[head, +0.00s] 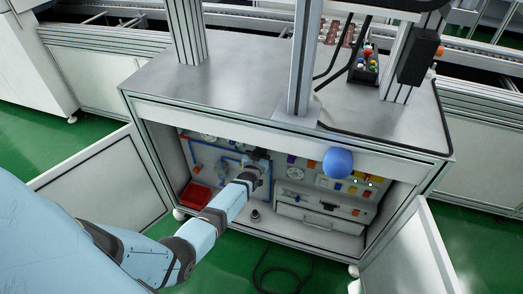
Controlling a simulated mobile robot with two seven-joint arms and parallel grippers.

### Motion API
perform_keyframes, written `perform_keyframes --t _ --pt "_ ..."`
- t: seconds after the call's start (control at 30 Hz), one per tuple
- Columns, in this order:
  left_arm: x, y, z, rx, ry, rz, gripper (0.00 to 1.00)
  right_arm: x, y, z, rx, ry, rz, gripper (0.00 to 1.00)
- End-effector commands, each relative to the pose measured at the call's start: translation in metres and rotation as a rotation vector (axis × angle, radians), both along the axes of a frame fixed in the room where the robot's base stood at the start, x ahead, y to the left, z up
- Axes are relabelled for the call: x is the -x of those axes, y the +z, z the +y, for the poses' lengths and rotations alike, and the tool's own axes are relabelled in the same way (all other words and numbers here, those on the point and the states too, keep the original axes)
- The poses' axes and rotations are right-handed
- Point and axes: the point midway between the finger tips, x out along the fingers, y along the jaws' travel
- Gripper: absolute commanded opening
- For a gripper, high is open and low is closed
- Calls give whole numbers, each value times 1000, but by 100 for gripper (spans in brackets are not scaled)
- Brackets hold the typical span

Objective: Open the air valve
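My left arm reaches from the lower left into the open cabinet under the steel worktop. My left gripper (261,162) is close to the back panel (205,154), just right of the blue air tubing (191,152). The gripper is small and dark here, and I cannot tell whether its fingers are open, shut or touching anything. The air valve cannot be made out for certain; the gripper and wrist cover part of the panel around the tubing. My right gripper is not in view.
Cabinet doors stand open at left (105,180) and right (410,255). A red bin (195,195) sits inside at left, a grey drawer unit (318,215) at right. A blue ball-shaped object (338,162) shows before the worktop's front edge. A black cable (280,272) lies on the green floor.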

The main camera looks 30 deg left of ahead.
Motion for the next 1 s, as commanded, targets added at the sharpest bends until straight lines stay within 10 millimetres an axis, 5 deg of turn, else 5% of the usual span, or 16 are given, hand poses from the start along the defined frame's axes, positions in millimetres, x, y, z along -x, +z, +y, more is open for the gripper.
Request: perform_keyframes --t 0.1,0.13,0.23,0.67,1.0 --pt "0 -1 -1 -1 -1 2 0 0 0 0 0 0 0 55" --pt "0 -1 -1 -1 -1 2 18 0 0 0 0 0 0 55" --pt "0 -1 -1 -2 -1 1 41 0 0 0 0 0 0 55" --pt "11 3 -3 0 -1 1 42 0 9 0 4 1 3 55" --pt "83 6 -21 1 -1 4 42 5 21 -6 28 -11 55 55"
